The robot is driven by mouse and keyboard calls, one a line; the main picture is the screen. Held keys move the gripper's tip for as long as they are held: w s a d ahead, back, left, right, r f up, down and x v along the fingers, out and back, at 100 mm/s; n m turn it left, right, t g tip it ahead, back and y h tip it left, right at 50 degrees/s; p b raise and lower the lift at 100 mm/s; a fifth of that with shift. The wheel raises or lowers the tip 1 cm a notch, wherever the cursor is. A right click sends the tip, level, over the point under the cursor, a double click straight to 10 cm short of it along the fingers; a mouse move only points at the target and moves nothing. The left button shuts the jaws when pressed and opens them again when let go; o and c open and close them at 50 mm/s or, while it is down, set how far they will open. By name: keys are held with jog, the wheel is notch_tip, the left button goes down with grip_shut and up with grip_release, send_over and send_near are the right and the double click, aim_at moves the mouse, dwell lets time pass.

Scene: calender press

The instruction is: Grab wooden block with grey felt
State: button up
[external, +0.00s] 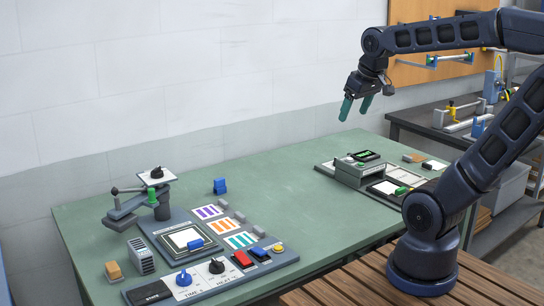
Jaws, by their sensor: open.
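My gripper (356,108) is open and empty, with its two green fingers pointing down above the back right part of the green table. A small tan block (113,271) lies at the table's front left corner. A flat brown piece (413,157) lies near the right edge, beyond the grey box. Both are too small for me to tell which is the wooden block with grey felt. My gripper is well apart from both; the brown piece is the nearer.
A grey box (356,174) with a small display stands on a dark tray below and right of my gripper. A press (150,200) with a lever, a control panel (205,280) and colour-striped cards (222,226) fill the left. The table's middle (285,185) is clear.

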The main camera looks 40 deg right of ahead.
jog(key=w+a+n+g, duration=0.2)
jog(key=w+a+n, duration=0.5)
jog(key=w+a, duration=1.25)
jog(key=n+g, duration=0.2)
jog(key=n, duration=0.8)
send_over(112, 266)
notch_tip(112, 266, down, 24)
jog(key=shift+w+f, duration=0.1)
jog(key=shift+f, duration=5.15)
jog(key=c, duration=1.1)
jog(key=shift+o, duration=0.2)
jog(key=shift+r, duration=0.1)
